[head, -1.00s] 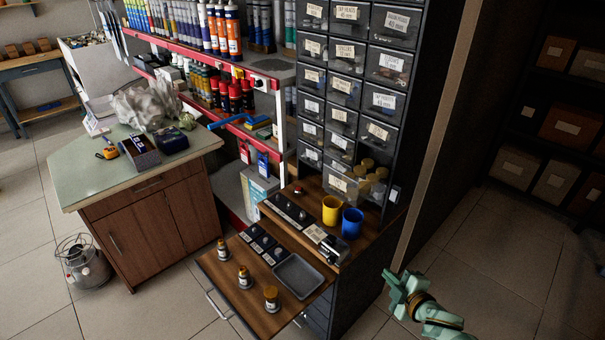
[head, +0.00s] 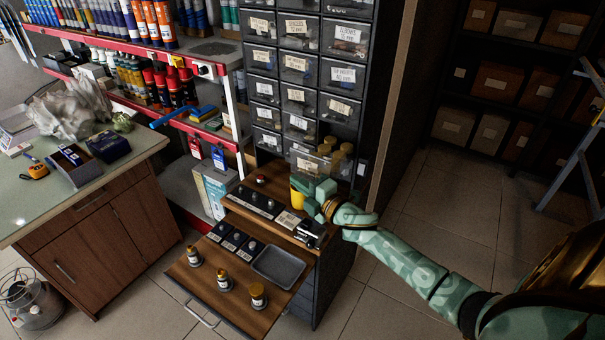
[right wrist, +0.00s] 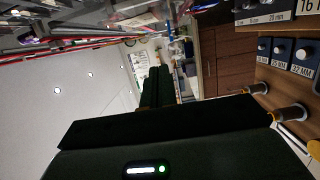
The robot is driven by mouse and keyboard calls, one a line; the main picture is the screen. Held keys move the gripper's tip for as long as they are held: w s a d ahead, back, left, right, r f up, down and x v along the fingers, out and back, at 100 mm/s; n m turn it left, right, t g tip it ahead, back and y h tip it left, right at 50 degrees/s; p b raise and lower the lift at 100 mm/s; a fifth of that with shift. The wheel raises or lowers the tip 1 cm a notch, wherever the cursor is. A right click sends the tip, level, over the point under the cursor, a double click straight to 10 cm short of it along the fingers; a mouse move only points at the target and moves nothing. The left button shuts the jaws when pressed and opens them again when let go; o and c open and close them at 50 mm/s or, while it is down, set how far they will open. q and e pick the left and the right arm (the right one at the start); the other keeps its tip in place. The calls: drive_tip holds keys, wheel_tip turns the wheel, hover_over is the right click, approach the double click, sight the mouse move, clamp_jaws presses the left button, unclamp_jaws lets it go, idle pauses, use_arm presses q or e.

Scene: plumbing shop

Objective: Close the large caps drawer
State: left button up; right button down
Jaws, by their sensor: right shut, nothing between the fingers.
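A cabinet (head: 312,20) of small dark drawers with white labels stands at the centre in the head view. One low clear drawer (head: 307,165) sticks out from it, with several yellow-brown capped things (head: 335,150) in or behind it. Its label is too small to read, so I cannot confirm that it is the large caps drawer. My right gripper (head: 314,193) is shut and empty, just below and in front of this drawer, over the counter. Whether it touches anything is unclear. In the right wrist view its dark fingers (right wrist: 156,88) are together. My left gripper is not in view.
A yellow cup (head: 297,197) stands beside my right gripper; the blue cup is hidden behind it. Below, a pulled-out wooden board (head: 215,293) carries small bottles and a grey tray (head: 279,267). A red-edged shelf (head: 185,68) stands left.

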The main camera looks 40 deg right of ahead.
sight(304, 172)
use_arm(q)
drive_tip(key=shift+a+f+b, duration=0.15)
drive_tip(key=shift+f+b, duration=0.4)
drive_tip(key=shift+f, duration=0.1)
use_arm(e)
drive_tip(key=shift+w+d, duration=1.5)
drive_tip(key=shift+d, duration=0.2)
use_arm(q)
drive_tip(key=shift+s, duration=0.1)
use_arm(e)
drive_tip(key=shift+d, duration=0.1)
drive_tip(key=w+d+b, duration=0.2)
drive_tip(key=d, duration=0.2)
drive_tip(key=w+d+b, duration=0.2)
drive_tip(key=d, duration=0.3)
drive_tip(key=w+d+b, duration=0.2)
drive_tip(key=d, duration=0.3)
drive_tip(key=shift+d+f+b, duration=0.15)
drive_tip(key=shift+f+b, duration=0.15)
drive_tip(key=shift+b, duration=0.1)
drive_tip(key=shift+w+d+r, duration=0.15)
drive_tip(key=shift+d+r, duration=0.1)
drive_tip(key=shift+d, duration=0.15)
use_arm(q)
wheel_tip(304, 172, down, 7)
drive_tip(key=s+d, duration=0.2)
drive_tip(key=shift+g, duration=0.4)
use_arm(e)
drive_tip(key=shift+r, duration=0.2)
